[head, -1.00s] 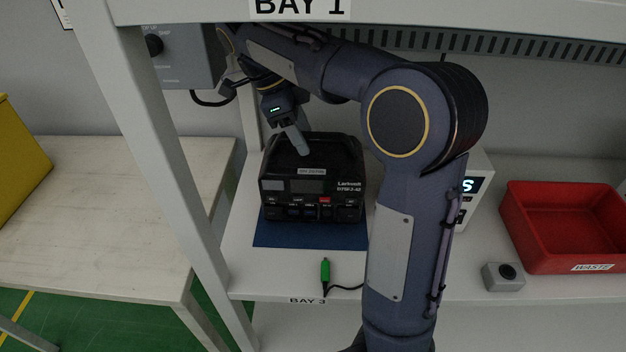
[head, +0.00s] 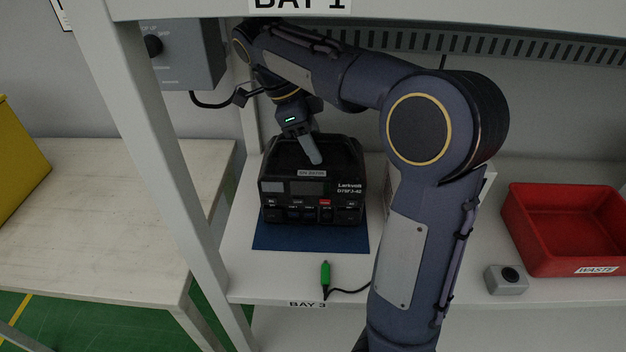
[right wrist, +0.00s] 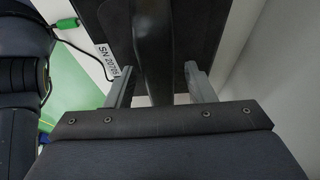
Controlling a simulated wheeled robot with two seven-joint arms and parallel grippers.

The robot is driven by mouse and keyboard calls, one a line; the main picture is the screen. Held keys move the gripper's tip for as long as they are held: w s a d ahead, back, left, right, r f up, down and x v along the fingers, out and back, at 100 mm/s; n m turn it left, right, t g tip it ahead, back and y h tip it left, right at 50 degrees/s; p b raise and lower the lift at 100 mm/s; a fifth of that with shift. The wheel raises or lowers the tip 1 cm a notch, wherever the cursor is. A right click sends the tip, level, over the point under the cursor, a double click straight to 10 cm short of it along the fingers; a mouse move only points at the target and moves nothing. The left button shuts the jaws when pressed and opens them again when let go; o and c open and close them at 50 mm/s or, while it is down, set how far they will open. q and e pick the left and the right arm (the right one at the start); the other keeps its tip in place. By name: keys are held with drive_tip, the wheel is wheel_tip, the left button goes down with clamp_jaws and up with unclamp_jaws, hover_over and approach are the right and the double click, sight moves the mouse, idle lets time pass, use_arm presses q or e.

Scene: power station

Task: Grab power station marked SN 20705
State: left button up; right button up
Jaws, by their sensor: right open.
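The black power station (head: 312,190) stands upright on a blue mat (head: 300,238) on the shelf's left part. Its white label is too small to read in the head view, but in the right wrist view the label (right wrist: 107,62) reads SN 20705. My right gripper (head: 312,155) is at the top of the power station. In the right wrist view the open fingers (right wrist: 158,82) stand on either side of the dark handle (right wrist: 153,45), with gaps visible. Whether the fingers reach below the handle is unclear. My left gripper is not in view.
A green-tipped cable (head: 325,276) lies at the shelf's front edge. A red waste bin (head: 570,235) and a small grey button box (head: 506,279) are at the right. The shelf's left post (head: 165,150) stands close beside. My right arm covers the shelf's middle.

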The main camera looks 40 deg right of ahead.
clamp_jaws()
idle(0.4)
idle(1.0)
drive_tip(key=shift+r, duration=0.15)
